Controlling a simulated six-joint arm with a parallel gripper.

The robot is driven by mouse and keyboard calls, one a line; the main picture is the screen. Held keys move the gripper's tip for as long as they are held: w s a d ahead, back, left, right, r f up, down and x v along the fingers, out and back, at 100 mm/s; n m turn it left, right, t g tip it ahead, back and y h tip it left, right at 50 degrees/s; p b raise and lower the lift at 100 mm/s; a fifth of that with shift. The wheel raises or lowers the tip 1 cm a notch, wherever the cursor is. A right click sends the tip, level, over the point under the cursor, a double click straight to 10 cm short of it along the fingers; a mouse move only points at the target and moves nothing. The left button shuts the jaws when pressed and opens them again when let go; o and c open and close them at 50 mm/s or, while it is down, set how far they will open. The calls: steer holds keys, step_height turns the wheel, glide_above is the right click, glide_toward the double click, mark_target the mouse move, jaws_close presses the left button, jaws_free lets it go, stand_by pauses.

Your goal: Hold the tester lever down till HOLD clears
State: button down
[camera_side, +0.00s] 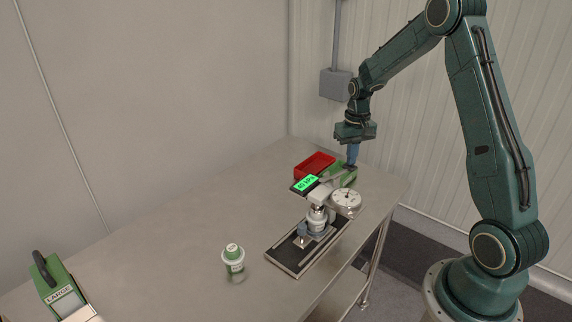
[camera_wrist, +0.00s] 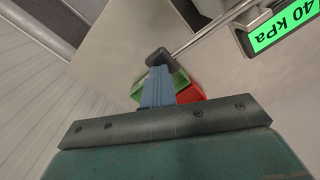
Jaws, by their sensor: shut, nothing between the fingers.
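The tester (camera_side: 317,213) stands on a dark-topped base plate on the steel table, with a round dial gauge (camera_side: 345,202) on its right side. Its display (camera_side: 306,184) is lit green and reads 40 kPa; it also shows in the wrist view (camera_wrist: 283,29). The lever (camera_wrist: 200,34) is a thin metal rod ending in a black knob (camera_wrist: 159,57). My gripper (camera_side: 352,166) is shut and empty, pointing down, with its blue fingertips (camera_wrist: 157,72) at the knob. They appear to meet the knob; the exact contact is hidden.
A red bin (camera_side: 314,164) and a green bin (camera_side: 349,181) sit behind the tester, near my gripper.

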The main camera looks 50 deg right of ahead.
steer(key=shift+s+a+f, duration=0.15)
steer(key=shift+s, duration=0.05)
steer(key=shift+w+a+r, duration=0.1)
steer(key=shift+w+r, duration=0.05)
steer(key=shift+r, duration=1.6)
steer(key=shift+a+r, duration=0.15)
steer(key=shift+r, duration=0.8)
steer(key=shift+a+r, duration=0.1)
steer(key=shift+r, duration=0.85)
steer(key=shift+r, duration=0.1)
steer(key=shift+r, duration=2.45)
